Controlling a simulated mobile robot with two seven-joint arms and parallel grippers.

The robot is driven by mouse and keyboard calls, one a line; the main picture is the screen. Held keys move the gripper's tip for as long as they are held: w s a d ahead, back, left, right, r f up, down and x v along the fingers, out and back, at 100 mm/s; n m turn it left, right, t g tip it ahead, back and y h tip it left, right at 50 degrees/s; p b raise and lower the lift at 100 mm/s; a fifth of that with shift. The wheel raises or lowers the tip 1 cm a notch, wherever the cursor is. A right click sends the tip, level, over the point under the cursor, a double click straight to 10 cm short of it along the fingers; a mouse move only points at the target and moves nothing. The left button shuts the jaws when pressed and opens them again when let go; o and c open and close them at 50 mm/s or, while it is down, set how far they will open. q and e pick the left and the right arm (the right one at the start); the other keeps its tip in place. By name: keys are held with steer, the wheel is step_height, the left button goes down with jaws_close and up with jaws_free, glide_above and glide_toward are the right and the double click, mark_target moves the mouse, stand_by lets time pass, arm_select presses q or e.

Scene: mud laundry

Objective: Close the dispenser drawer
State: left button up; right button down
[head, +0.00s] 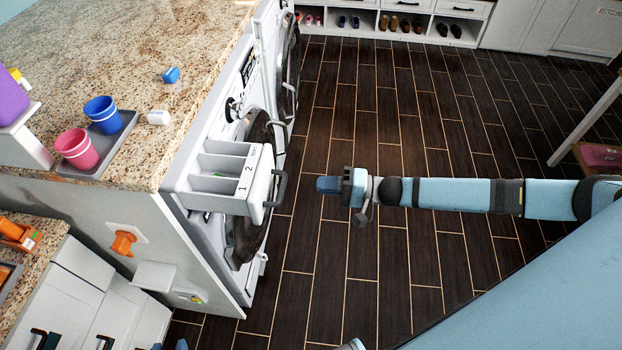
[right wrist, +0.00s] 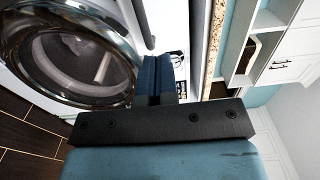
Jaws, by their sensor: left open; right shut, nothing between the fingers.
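The dispenser drawer (head: 222,172) is pulled out from the top of the near washing machine (head: 232,238). It is white, with open compartments, the numbers 1 and 2, and a dark grey handle (head: 279,188) on its front. My right gripper (head: 325,184) is shut and empty, to the right of the handle with a gap between them in the head view. In the right wrist view its blue fingers (right wrist: 158,78) point toward the machine, beside its round door (right wrist: 70,55). My left gripper (head: 172,346) barely shows at the bottom edge; it is open.
A granite counter (head: 120,30) above the machine holds a grey tray with a pink cup (head: 77,149) and a blue cup (head: 103,114). An orange knob (head: 123,243) sticks out of the side panel. The dark plank floor (head: 385,275) is clear around my right arm.

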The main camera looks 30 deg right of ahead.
mark_target(267, 179)
steer(key=p+x, duration=0.2)
steer(key=x, duration=1)
steer(key=b+x, duration=0.4)
steer(key=x, duration=1.2)
steer(key=shift+w+a+f, duration=0.1)
steer(key=shift+w+f, duration=0.05)
steer(key=shift+w+a+r, duration=0.1)
steer(key=shift+r, duration=0.15)
steer(key=shift+r, duration=0.1)
